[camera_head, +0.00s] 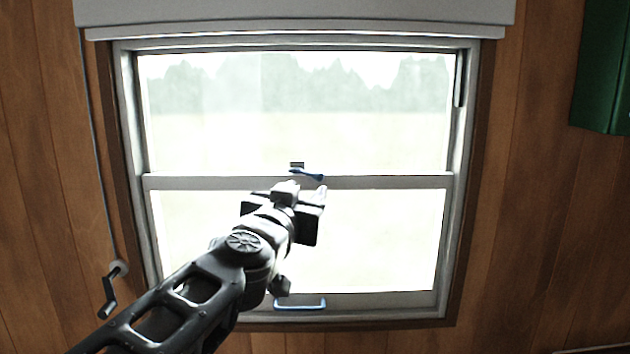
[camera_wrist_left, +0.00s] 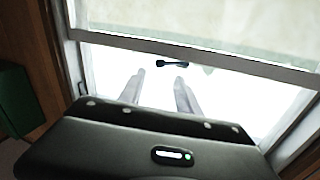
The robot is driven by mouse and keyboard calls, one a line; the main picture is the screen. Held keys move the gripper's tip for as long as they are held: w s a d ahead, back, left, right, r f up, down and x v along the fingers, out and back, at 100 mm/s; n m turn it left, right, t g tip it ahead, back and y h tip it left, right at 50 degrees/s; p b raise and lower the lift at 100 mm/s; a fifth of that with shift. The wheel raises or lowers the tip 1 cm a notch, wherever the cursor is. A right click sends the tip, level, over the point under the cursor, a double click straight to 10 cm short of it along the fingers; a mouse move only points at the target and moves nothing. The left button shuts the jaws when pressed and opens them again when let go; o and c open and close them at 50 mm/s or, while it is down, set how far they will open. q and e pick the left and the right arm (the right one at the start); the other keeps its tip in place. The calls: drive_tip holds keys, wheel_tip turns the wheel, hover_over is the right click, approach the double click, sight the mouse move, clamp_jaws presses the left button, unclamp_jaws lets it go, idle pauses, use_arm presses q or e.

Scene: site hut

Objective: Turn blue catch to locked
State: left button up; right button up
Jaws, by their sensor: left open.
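The blue catch (camera_head: 306,173) is a small lever on the middle rail of the window (camera_head: 390,182). It slopes slightly down to the right, just below a small dark block (camera_head: 296,165). My left gripper (camera_head: 304,190) is open and empty, its fingertips just below the catch in the head view and not visibly closed around it. In the left wrist view the catch (camera_wrist_left: 172,63) looks dark and lies just beyond the open fingertips (camera_wrist_left: 160,76). Whether they touch it I cannot tell. My right gripper is out of view.
A blue handle (camera_head: 300,305) is on the window's bottom rail. A crank (camera_head: 110,288) hangs at the left, and a rolled blind (camera_head: 295,14) is above. A green box (camera_head: 602,70) is on the wall at upper right. The space right of my left gripper is clear.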

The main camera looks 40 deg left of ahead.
sight(317, 178)
use_arm(q)
drive_tip(key=b+x, duration=0.1)
drive_tip(key=x, duration=0.7)
drive_tip(key=shift+s, duration=0.1)
drive_tip(key=shift+d, duration=0.1)
clamp_jaws()
idle(1.3)
